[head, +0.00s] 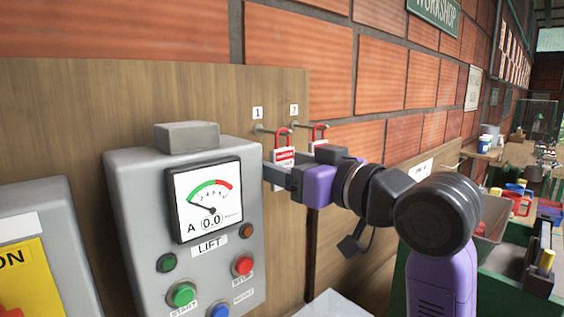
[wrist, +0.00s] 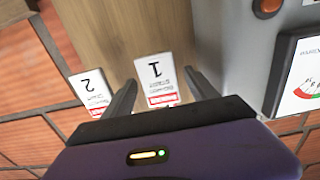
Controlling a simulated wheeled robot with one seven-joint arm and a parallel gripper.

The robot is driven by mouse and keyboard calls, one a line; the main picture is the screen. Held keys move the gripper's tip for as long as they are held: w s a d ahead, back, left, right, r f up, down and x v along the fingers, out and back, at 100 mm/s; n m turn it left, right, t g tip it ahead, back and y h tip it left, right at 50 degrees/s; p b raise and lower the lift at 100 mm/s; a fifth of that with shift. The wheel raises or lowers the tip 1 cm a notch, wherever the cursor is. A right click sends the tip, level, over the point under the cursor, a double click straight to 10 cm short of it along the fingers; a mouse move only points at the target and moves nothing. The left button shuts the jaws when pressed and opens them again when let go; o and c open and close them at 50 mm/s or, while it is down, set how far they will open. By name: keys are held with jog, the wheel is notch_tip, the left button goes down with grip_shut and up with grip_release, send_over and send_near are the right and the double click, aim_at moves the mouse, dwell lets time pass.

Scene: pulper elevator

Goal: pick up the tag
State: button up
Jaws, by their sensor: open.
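Two white tags with red bands and red loops hang side by side from pegs on the wooden board. In the head view the nearer tag (head: 284,156) is under label 1, and the other tag (head: 318,142) is under label 2, partly hidden by my gripper. In the wrist view, the tag marked 1 (wrist: 157,76) appears upside down between the fingers of my gripper (wrist: 160,82), with a gap on each side. The tag marked 2 (wrist: 90,88) is outside the left finger.
A grey lift control box (head: 210,245) with a gauge and buttons stands left of my gripper. The wooden board (head: 90,110) is fixed to a brick wall (head: 300,70).

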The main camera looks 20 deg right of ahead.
jog(key=x, duration=0.3)
jog(key=shift+w+a, duration=0.1)
jog(key=c, duration=1.4)
jog(key=shift+r, duration=0.1)
